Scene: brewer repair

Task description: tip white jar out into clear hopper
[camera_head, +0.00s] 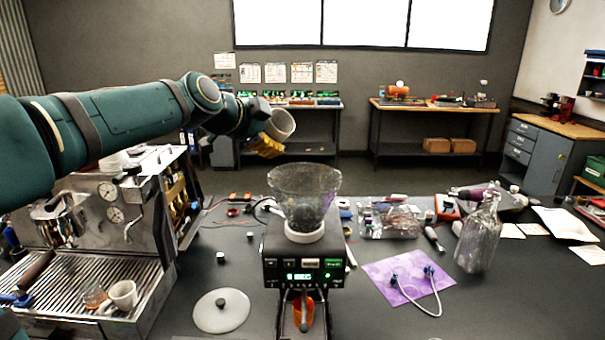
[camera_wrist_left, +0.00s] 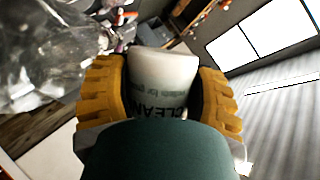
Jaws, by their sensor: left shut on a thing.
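The white jar (camera_head: 281,124) is held in my left gripper (camera_head: 267,144), up above and a little left of the hopper in the head view. The jar is tilted, with its open end toward the upper right. In the left wrist view the jar (camera_wrist_left: 163,80) sits between the yellow fingers of my left gripper (camera_wrist_left: 158,95), with printed lettering on its side. The clear hopper (camera_head: 304,190) stands on the grinder, its wide mouth upward. It also shows blurred in the left wrist view (camera_wrist_left: 60,50). I cannot see inside the jar. My right gripper is not in view.
The grinder (camera_head: 304,262) stands at the table's front middle. An espresso machine (camera_head: 100,230) is at the left. A round lid (camera_head: 221,312) lies left of the grinder. A glass bottle (camera_head: 478,240) and a purple mat (camera_head: 395,290) are at the right.

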